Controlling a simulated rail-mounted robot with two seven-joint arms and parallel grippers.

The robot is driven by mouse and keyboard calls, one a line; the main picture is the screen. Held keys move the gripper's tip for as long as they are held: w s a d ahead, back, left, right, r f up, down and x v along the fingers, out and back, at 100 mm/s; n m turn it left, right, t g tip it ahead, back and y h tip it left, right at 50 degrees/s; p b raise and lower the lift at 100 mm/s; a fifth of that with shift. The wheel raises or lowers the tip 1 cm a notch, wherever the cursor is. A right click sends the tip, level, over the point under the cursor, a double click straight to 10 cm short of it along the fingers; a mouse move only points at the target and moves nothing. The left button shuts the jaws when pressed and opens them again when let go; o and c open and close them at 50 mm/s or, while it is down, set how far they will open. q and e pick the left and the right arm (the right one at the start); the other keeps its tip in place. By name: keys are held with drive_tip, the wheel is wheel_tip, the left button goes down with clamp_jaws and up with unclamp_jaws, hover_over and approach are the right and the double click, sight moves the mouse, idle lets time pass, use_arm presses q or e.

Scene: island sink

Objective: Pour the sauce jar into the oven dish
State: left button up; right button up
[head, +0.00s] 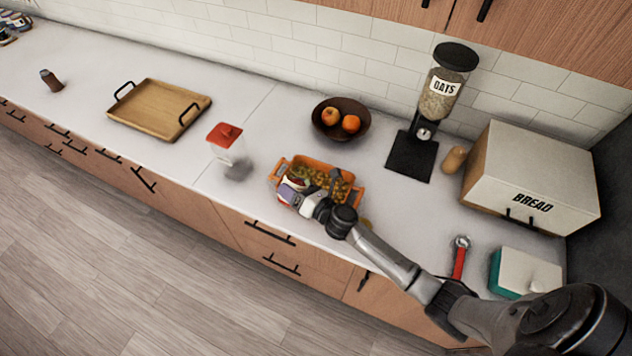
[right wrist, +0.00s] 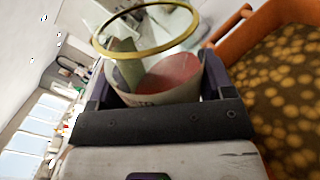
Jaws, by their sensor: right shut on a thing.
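The orange oven dish (head: 358,195) sits on the counter near its front edge, holding yellow-green pieces. It also shows at the right of the right wrist view (right wrist: 235,48). My right gripper (head: 293,192) is at the dish's left front part and is shut on the sauce jar. In the right wrist view the jar (right wrist: 170,80) is clear with a gold rim, open-mouthed, and has reddish colour inside. The fingers grip its sides. In the head view the gripper largely hides the jar, so its exact tilt is unclear. My left gripper is not in view.
A red-lidded clear container (head: 228,143) stands left of the dish. A fruit bowl (head: 341,119) and an oats dispenser (head: 411,155) are behind. A wooden tray (head: 155,107) lies farther left. A bread box (head: 530,180) and a red-handled tool (head: 459,262) are right.

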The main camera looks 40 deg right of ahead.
drive_tip(key=shift+m+b, duration=0.3)
drive_tip(key=shift+m, duration=0.7)
drive_tip(key=shift+a+f+m, duration=0.1)
drive_tip(key=shift+f+m, duration=0.1)
drive_tip(key=shift+m, duration=0.6)
drive_tip(key=shift+a+r+m+b, duration=0.15)
drive_tip(key=shift+m+b, duration=0.15)
drive_tip(key=shift+m, duration=0.6)
drive_tip(key=shift+f+m+t+h+b, duration=0.2)
drive_tip(key=shift+m+t+h+b, duration=0.15)
drive_tip(key=shift+m, duration=0.45)
drive_tip(key=shift+w+d+f+m+p, duration=0.1)
drive_tip(key=shift+d+m+p, duration=0.3)
drive_tip(key=shift+d+m, duration=0.5)
drive_tip(key=shift+a, duration=0.2)
drive_tip(key=shift+m, duration=0.4)
drive_tip(key=shift+d+r+m+p, duration=0.1)
drive_tip(key=shift+r+m+p, duration=0.3)
drive_tip(key=shift+p, duration=0.2)
drive_tip(key=shift+r+p, duration=0.1)
drive_tip(key=shift+p, duration=0.2)
